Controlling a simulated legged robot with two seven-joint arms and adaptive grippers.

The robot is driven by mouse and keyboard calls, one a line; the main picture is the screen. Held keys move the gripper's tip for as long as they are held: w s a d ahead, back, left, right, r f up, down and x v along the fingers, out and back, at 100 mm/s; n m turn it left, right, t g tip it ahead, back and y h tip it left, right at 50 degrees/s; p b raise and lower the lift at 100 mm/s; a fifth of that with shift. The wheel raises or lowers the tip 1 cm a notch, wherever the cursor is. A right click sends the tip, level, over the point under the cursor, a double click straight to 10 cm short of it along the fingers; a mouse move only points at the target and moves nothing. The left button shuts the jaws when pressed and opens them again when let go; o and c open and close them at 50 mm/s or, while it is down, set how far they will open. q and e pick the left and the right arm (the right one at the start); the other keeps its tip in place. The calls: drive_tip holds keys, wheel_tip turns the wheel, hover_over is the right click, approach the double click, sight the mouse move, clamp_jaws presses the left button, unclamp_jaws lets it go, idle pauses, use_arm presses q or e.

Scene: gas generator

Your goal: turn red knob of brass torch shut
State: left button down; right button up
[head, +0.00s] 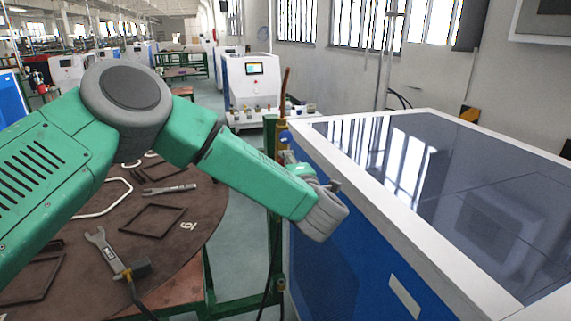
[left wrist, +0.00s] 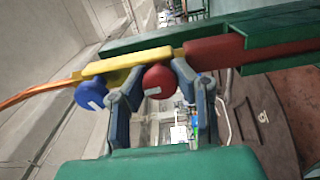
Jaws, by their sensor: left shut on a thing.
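The brass torch (left wrist: 125,65) runs across the left wrist view, with a copper tube at its left end and a red part at its right. Its red knob (left wrist: 158,82) sits between the two fingers of my left gripper (left wrist: 152,80), which is shut on it. The blue knob (left wrist: 90,95) is just left of the left finger, outside the grip. In the head view the torch (head: 283,126) stands upright beside the blue cabinet, copper tube up. My left gripper (head: 297,168) is beside it, and my arm hides the red knob there. My right gripper is not in view.
The white-and-blue cabinet (head: 400,188) with a dark glossy top is close on the right. A round brown table (head: 185,235) with a wrench (head: 105,248) and metal frames lies left, partly under my arm. A machine with a screen (head: 250,85) stands behind.

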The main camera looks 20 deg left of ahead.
use_arm(q)
drive_tip(key=shift+f, duration=0.2)
drive_tip(key=c, duration=1.2)
unclamp_jaws()
drive_tip(key=shift+w, duration=0.1)
drive_tip(key=v, duration=1.2)
drive_tip(key=shift+d, duration=0.1)
